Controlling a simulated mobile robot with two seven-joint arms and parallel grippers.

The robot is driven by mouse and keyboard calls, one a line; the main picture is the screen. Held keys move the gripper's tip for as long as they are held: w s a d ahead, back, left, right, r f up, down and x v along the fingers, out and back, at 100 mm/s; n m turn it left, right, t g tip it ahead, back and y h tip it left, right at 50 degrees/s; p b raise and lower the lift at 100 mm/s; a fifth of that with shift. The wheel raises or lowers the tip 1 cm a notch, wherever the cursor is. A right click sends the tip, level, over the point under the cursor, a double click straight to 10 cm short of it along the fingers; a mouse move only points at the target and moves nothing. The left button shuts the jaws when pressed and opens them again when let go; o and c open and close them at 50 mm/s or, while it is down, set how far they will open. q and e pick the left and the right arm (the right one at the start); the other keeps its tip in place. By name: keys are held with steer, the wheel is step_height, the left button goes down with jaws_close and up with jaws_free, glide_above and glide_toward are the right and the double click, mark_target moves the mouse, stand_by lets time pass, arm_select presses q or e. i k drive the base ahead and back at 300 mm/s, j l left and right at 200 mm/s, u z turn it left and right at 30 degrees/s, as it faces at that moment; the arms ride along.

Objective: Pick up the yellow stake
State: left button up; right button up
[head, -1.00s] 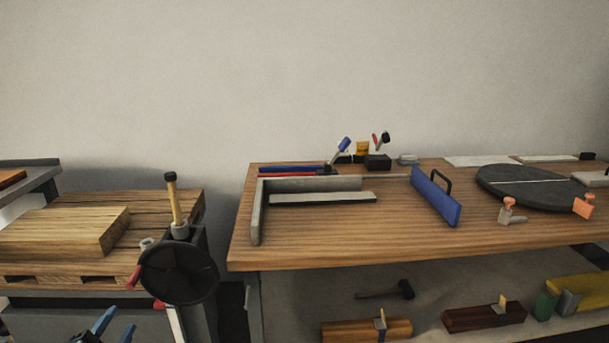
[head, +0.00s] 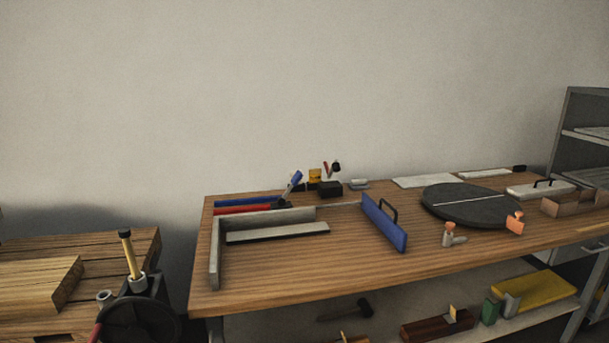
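A yellow stick with a black top (head: 130,255), the most stake-like thing in view, stands nearly upright at the left. It leans slightly, and its lower end is hidden in a grey holder (head: 137,283) beside the left wooden bench. A small yellow piece (head: 315,175) stands at the back of the main table. A long yellow block (head: 540,291) lies on the shelf below it.
The wooden table (head: 290,275) carries a grey L-shaped frame (head: 214,255), a blue plate with a handle (head: 384,222) and a dark round disc (head: 470,205). A grey rack (head: 566,125) stands at right.

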mark_target(124, 233)
steer(key=u, duration=1.5)
